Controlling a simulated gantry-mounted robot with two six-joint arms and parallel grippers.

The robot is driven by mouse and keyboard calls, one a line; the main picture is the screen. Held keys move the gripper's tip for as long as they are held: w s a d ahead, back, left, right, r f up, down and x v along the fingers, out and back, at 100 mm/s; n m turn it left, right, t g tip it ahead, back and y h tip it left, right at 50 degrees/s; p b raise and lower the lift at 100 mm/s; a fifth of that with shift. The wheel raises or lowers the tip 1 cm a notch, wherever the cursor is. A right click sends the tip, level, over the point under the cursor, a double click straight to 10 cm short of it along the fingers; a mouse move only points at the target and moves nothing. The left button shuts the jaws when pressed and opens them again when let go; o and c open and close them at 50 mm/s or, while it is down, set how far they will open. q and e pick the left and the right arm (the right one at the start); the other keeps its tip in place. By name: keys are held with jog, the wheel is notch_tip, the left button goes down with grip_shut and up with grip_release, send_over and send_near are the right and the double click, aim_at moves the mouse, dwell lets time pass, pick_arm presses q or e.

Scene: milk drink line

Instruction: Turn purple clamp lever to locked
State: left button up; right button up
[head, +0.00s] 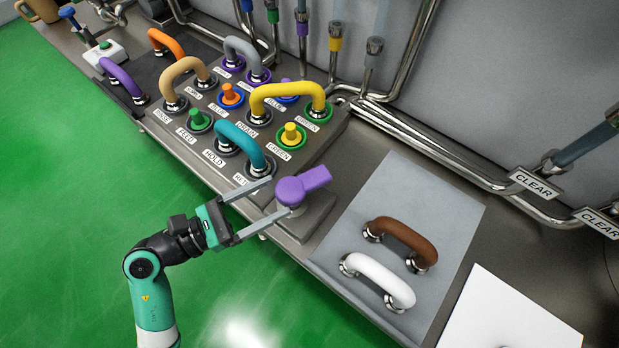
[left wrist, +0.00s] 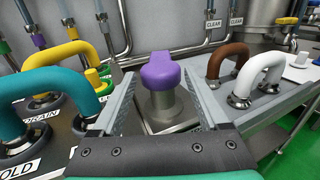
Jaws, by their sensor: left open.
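The purple clamp lever (head: 301,186) sits on a metal post on a square grey base (head: 307,217) at the front edge of the counter. Its arm points to the right and toward the back in the head view. My left gripper (head: 256,207) is open, with its fingers reaching toward the lever from the left. In the left wrist view the lever (left wrist: 160,72) stands between and beyond the two open fingers (left wrist: 162,105), and neither finger visibly touches it. My right gripper is not in view.
A teal handle (head: 243,143) stands close on the left of the lever, among several labelled plugs and handles. A grey mat (head: 432,205) with a brown handle (head: 402,240) and a white handle (head: 378,278) lies to the right. Pipes (head: 440,148) run along the back.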

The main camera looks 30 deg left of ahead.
aim_at(299, 184)
pick_arm(q)
jog(key=b+x, duration=0.1)
jog(key=x, duration=0.8)
jog(key=shift+d, duration=0.1)
grip_shut()
